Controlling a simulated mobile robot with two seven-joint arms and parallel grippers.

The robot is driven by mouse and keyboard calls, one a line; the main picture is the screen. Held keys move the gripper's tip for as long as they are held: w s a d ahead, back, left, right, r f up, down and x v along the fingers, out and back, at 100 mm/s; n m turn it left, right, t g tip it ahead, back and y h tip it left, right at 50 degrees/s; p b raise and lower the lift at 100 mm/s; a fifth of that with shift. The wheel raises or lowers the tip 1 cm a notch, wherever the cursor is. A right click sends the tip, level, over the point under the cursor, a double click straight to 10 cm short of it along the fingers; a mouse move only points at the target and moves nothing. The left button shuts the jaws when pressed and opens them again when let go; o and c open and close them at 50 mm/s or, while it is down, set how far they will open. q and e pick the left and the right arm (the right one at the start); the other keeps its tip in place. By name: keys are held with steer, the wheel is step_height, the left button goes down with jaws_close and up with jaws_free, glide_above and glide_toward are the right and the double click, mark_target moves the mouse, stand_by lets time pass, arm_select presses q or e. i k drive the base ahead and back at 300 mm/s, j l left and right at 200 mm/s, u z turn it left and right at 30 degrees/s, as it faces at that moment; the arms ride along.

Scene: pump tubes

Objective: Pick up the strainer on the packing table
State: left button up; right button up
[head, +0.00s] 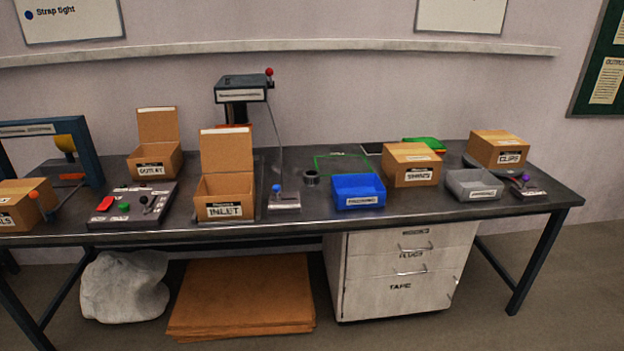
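The packing table (290,215) stands along the wall with a dark top. A small dark grey round piece (311,178) stands on it near the middle, between the INLET box and the blue bin. It may be the strainer, but it is too small to tell. No other thing on the table can be made out as a strainer. The insides of the boxes are mostly hidden. Neither of my grippers is in view.
Open boxes INLET (225,190) and OUTLET (155,161), a control panel (133,205), a blue bin (357,191), a grey bin (473,186) and closed boxes (412,165) crowd the top. A drawer unit (400,270) and flat cardboard (242,295) are below. Floor at right is clear.

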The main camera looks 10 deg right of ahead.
mark_target(311, 177)
steer(key=i+l+u, duration=0.4)
steer(key=i+l, duration=0.35)
steer(key=l, duration=0.1)
